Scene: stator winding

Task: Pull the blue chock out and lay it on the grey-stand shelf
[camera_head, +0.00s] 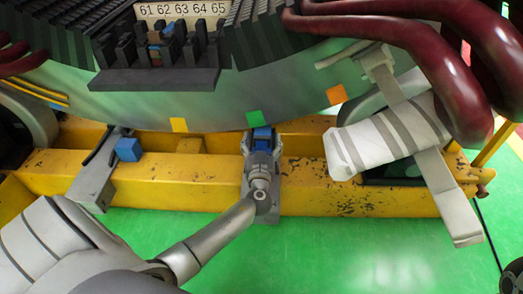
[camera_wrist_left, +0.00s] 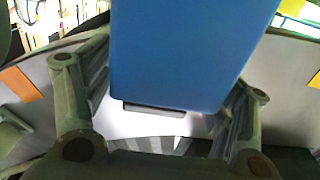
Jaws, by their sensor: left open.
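A blue chock (camera_head: 262,134) sits at the middle of the yellow frame, under the big curved grey housing. In the left wrist view a large blue block (camera_wrist_left: 190,50) fills the space between my fingers. My left gripper (camera_head: 262,150) reaches it from the front and is open, with one finger on each side of the block (camera_wrist_left: 160,95). Whether the fingers touch it I cannot tell. Another blue block (camera_head: 128,149) rests on a grey stand (camera_head: 92,186) at the left. My right gripper is not in view.
The yellow frame (camera_head: 330,190) runs across, with a grey bracket (camera_head: 270,213) below my left wrist. Thick dark-red cables (camera_head: 440,70) hang at the right, near a white striped wrapped piece (camera_head: 385,138). A numbered strip (camera_head: 180,10) is at the top. Green floor (camera_head: 360,255) lies in front.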

